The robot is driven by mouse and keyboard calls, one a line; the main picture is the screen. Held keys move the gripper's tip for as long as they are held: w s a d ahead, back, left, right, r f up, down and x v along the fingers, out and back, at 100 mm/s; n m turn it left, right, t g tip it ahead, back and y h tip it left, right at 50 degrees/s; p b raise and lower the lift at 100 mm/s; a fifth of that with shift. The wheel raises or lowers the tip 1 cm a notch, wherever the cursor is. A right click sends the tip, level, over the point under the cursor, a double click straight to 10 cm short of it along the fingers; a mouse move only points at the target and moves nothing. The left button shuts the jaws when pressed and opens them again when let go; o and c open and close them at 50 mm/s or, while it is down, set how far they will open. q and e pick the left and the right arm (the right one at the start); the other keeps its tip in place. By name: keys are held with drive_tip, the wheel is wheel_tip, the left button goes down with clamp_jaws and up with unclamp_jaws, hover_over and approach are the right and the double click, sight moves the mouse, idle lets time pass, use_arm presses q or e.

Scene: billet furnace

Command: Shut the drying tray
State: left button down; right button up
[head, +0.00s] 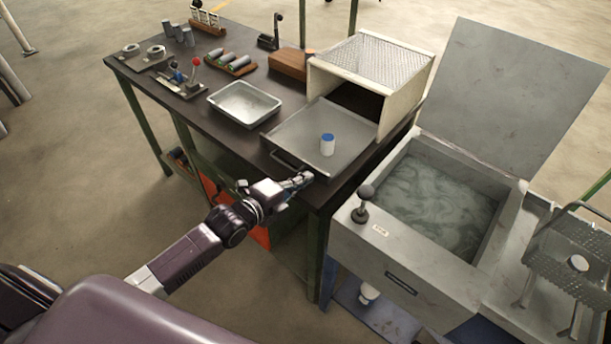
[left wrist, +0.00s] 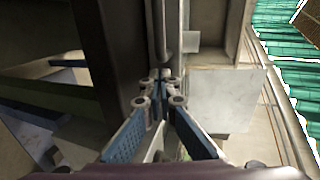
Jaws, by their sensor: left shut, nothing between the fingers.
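The drying tray (head: 302,133) is a flat grey sheet pulled out of the front of a cream box with a mesh top (head: 375,58). A small white jar with a blue lid (head: 327,145) stands upright on the tray. A dark bar handle (head: 283,162) runs along the tray's front edge. My left gripper (head: 304,178) is at the front edge of the tray, just right of the handle. Its fingers are shut and empty. In the left wrist view the closed fingertips (left wrist: 163,78) are by a dark bar; whether they touch it I cannot tell.
An empty metal pan (head: 243,103) is left of the tray on the dark bench (head: 140,72). Racks and small cylinders stand farther left. A liquid-filled tank (head: 430,200) with a raised lid (head: 510,95) stands close on the right, with a black knob (head: 364,195) on its rim.

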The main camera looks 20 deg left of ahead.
use_arm(q)
drive_tip(key=shift+w+d, duration=0.1)
drive_tip(key=shift+w, duration=0.15)
use_arm(e)
drive_tip(key=shift+a, duration=0.1)
